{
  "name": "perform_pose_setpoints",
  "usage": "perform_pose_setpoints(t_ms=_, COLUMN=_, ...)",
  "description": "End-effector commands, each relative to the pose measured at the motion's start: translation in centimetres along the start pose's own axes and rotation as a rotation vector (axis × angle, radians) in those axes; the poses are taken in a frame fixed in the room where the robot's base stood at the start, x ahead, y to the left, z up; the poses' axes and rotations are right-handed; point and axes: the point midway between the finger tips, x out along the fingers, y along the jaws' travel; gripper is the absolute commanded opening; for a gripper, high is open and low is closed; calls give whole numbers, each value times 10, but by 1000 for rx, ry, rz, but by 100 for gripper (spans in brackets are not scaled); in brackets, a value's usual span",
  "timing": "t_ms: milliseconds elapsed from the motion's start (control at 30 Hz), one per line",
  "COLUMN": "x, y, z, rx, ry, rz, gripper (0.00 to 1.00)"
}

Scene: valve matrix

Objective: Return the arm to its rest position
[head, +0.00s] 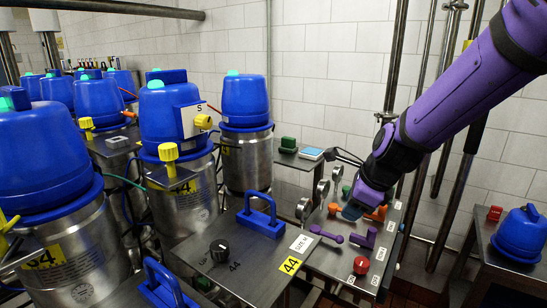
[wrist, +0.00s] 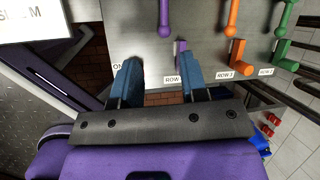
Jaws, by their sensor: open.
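My arm is purple and reaches in from the top right of the head view. My gripper (head: 352,212) hangs over the grey lever panel (head: 335,258). In the wrist view, my gripper (wrist: 160,85) has two blue fingers spread apart with nothing between them. A purple lever (wrist: 165,18) and a purple hooked handle (wrist: 181,52) lie beyond the fingertips; I cannot tell how close. An orange handle (head: 377,213) sits beside the gripper in the head view, and a purple lever (head: 326,235) is to its left. The gripper partly hides the panel.
A red knob (head: 361,265) is low on the panel. A blue handle (head: 260,215) and black dial (head: 219,250) are to the left. Steel tanks with blue tops (head: 168,112) fill the left. Vertical pipes (head: 460,165) stand behind the arm. A blue-topped object (head: 521,235) sits far right.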

Motion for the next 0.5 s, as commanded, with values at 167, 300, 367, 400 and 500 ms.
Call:
perform_pose_setpoints(t_ms=167, x=-56, y=10, z=-12, rx=-380, ry=-51, rz=4, gripper=40)
perform_pose_setpoints(t_ms=300, x=-97, y=25, z=-25, rx=-716, ry=-60, rz=-11, gripper=40)
perform_pose_setpoints(t_ms=367, x=-114, y=31, z=-32, rx=-859, ry=-54, rz=-20, gripper=40)
perform_pose_setpoints(t_ms=400, x=-125, y=36, z=-36, rx=-956, ry=-46, rz=-27, gripper=40)
perform_pose_setpoints(t_ms=500, x=-151, y=50, z=-49, rx=-1195, ry=-13, rz=-39, gripper=40)
